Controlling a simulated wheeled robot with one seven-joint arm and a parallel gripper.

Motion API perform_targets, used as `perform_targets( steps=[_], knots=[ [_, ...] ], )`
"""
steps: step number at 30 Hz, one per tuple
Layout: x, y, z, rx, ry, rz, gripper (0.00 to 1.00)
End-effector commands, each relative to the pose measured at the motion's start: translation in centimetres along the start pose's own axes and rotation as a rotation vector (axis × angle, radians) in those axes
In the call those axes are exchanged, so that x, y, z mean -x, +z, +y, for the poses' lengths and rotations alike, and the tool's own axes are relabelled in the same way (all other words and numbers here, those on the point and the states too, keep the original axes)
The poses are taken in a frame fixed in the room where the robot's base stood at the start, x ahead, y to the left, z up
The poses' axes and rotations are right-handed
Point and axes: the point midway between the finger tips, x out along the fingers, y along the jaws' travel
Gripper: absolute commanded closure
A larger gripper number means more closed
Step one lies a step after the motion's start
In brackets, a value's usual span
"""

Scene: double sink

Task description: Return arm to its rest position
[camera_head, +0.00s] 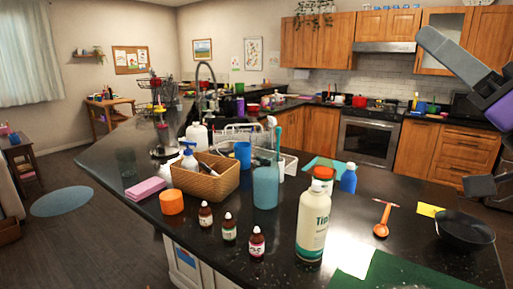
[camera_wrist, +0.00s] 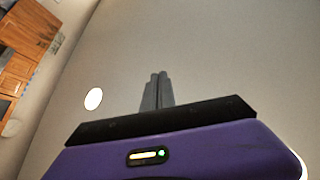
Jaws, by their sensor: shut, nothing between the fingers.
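My gripper (camera_wrist: 157,92) shows in the wrist view. Its two grey fingers stand side by side and touching, with nothing between them. The wrist view is tilted and shows mostly plain ceiling and wall beyond the fingers, so the gripper is clear of the counter items. In the head view my arm (camera_head: 462,62), grey with a purple part, enters at the upper right edge, raised above the counter.
The dark counter (camera_head: 160,212) holds a wicker basket (camera_head: 212,184), a tall bottle (camera_head: 313,226), a blue pitcher (camera_head: 265,186) and several small bottles. A black bowl (camera_head: 465,232) sits at the right, below my arm. Wooden cabinets (camera_head: 322,42) and an oven (camera_head: 368,141) are behind.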

Motion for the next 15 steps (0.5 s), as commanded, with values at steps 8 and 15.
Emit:
perform_targets(
  steps=[8,15],
  knots=[
    [5.2,1.4,3.5,0.032,0.143,0.222,1.00],
    [11.0,5.2,5.8,0.083,0.318,0.309,1.00]
  ],
)
